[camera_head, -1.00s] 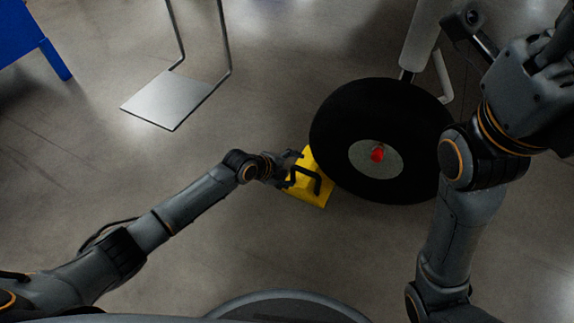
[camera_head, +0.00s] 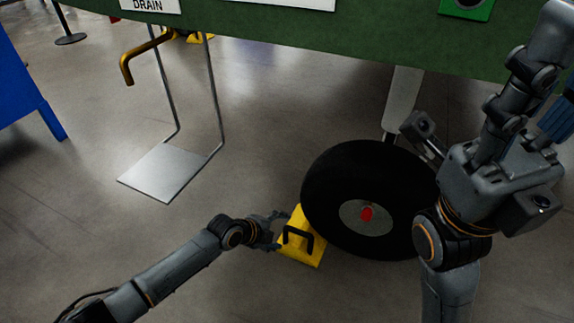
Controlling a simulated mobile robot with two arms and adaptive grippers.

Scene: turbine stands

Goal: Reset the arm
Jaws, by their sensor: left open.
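My left gripper (camera_head: 282,229) is open beside the yellow wheel chock (camera_head: 303,252), at its left. The chock has a black handle (camera_head: 298,237), and I see no grip on it; whether a fingertip touches it I cannot tell. My left arm (camera_head: 165,280) reaches in from the lower left. My right arm (camera_head: 455,275) is raised and folded at the right, in front of the wheel's right edge. I cannot make out its gripper's fingers.
The black wheel (camera_head: 325,190), with a grey hub and red centre, stands against the chock. A green body (camera_head: 370,35) spans the top. A metal stand (camera_head: 165,172) with a flat foot and a blue structure (camera_head: 25,90) are at left. Floor between them is clear.

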